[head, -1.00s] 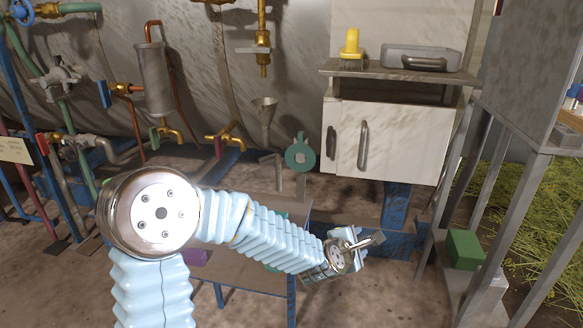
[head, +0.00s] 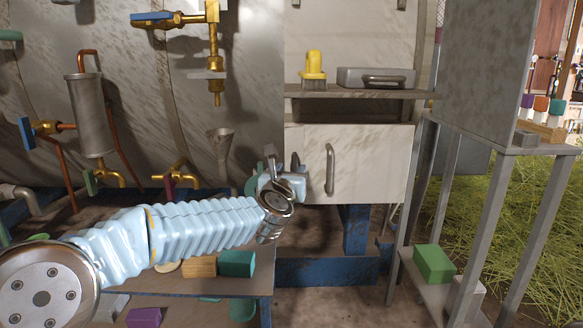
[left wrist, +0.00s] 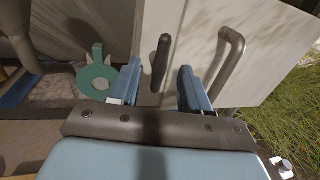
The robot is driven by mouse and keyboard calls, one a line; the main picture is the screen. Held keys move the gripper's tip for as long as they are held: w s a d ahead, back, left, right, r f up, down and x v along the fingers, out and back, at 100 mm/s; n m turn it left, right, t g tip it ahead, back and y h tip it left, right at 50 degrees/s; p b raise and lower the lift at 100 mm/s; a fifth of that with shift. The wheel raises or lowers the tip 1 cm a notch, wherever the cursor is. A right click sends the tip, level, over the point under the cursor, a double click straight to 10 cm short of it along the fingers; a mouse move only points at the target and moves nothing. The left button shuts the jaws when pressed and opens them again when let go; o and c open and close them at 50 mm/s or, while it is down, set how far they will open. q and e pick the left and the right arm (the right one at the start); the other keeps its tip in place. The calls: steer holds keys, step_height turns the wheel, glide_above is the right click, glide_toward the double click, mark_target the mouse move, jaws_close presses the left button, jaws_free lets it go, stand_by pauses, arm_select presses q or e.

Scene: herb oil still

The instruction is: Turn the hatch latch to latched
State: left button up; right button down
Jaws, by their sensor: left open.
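The hatch latch is a dark upright handle (left wrist: 160,62) on the left part of the white hatch front in the left wrist view. In the head view the latch (head: 295,162) shows just behind my gripper. My left gripper (head: 281,172) is at the left side of the hatch (head: 370,165). In the left wrist view its two blue fingers (left wrist: 160,85) are apart, one on each side of the latch's lower end. I cannot tell whether they touch it. A grey bar handle (left wrist: 230,65) stands to the right of the latch. My right gripper is not in view.
A shelf (head: 350,94) above the hatch holds a yellow brush (head: 314,68) and a grey lidded box (head: 376,78). A teal round part (left wrist: 97,77) is left of the latch. A metal stand (head: 487,235) with a green block (head: 434,264) is at right.

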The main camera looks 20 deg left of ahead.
mark_target(294, 168)
arm_select(q)
steer(key=shift+w, duration=1.35)
jaws_close()
